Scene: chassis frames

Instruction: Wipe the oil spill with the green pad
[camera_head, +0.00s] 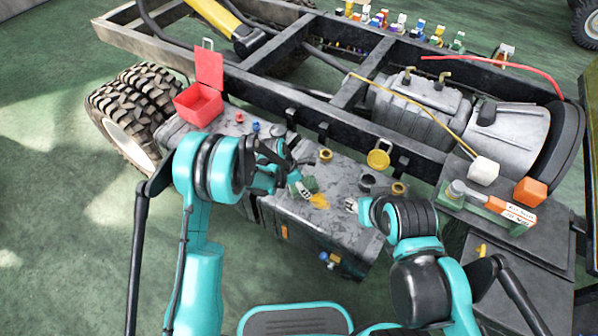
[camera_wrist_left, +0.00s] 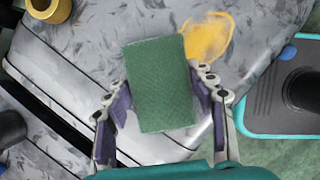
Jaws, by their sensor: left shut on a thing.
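The green pad (camera_wrist_left: 160,85) is held between the fingers of my left gripper (camera_wrist_left: 165,108) in the left wrist view. In the head view the pad (camera_head: 310,184) shows small at the tip of my left gripper (camera_head: 302,188). The orange-yellow oil spill (camera_wrist_left: 208,38) lies on the grey metal tank top (camera_wrist_left: 265,60), just beyond the pad's upper right corner. The spill (camera_head: 320,201) is just right of the pad in the head view. I cannot tell whether the pad touches the surface. My right gripper (camera_head: 352,205) is right of the spill; its fingers are too small to read.
An open red box (camera_head: 200,104) stands on the tank's left end. Brass caps (camera_head: 326,155), a dark round opening (camera_head: 367,183) and a yellow cap (camera_head: 378,159) sit behind the spill. The black chassis rail (camera_head: 300,120) runs behind. An orange block (camera_head: 530,192) is at right.

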